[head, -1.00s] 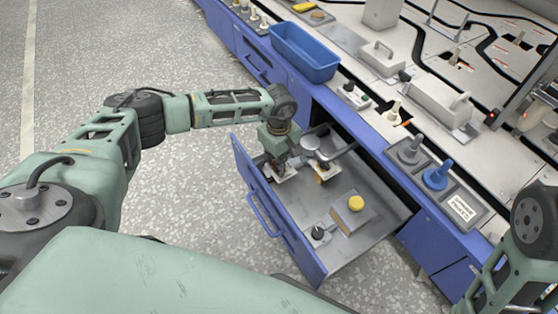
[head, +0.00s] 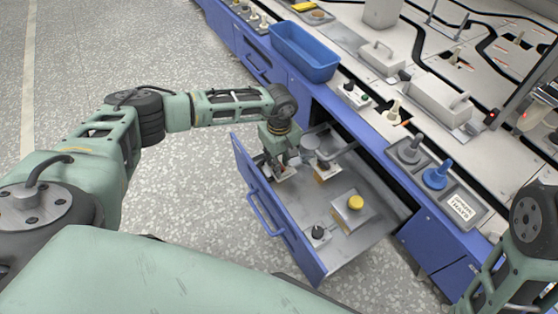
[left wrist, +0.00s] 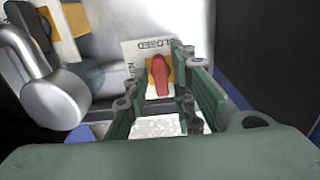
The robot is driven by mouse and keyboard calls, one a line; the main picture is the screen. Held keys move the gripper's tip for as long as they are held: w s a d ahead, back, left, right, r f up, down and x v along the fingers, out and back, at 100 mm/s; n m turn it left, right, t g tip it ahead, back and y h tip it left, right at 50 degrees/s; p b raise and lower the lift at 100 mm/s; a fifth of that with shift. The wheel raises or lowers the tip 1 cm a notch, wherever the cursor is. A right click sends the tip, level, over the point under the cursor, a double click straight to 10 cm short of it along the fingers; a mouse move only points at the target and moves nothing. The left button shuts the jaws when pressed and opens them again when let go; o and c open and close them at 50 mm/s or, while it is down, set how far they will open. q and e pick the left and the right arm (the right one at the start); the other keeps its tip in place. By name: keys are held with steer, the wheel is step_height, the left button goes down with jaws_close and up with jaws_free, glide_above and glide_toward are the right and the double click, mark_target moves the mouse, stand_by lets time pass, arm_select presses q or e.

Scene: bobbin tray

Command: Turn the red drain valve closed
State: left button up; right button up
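The red drain valve handle (left wrist: 161,78) shows in the left wrist view, on a yellow square in a pale plate (left wrist: 133,52) marked CLOSED along its far edge and OPEN along its left side. The handle lies roughly up and down in that picture. My left gripper (left wrist: 160,68) is open, with one finger on each side of the handle; I cannot tell whether either touches it. In the head view my left gripper (head: 281,168) reaches down into the open blue drawer (head: 283,232) and mostly hides the valve. My right gripper is out of view.
A silver rounded fitting (left wrist: 48,98) stands close left of my left gripper in the wrist view. The drawer also holds a block with a yellow knob (head: 355,202) and a small black-knobbed part (head: 318,232). A blue bin (head: 304,52) stands on the bench above.

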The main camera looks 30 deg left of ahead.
arm_select(q)
steer(key=shift+o, duration=0.4)
steer(key=shift+r, duration=0.2)
step_height(320, 180, up, 12)
steer(key=shift+f, duration=0.2)
stand_by(0.3)
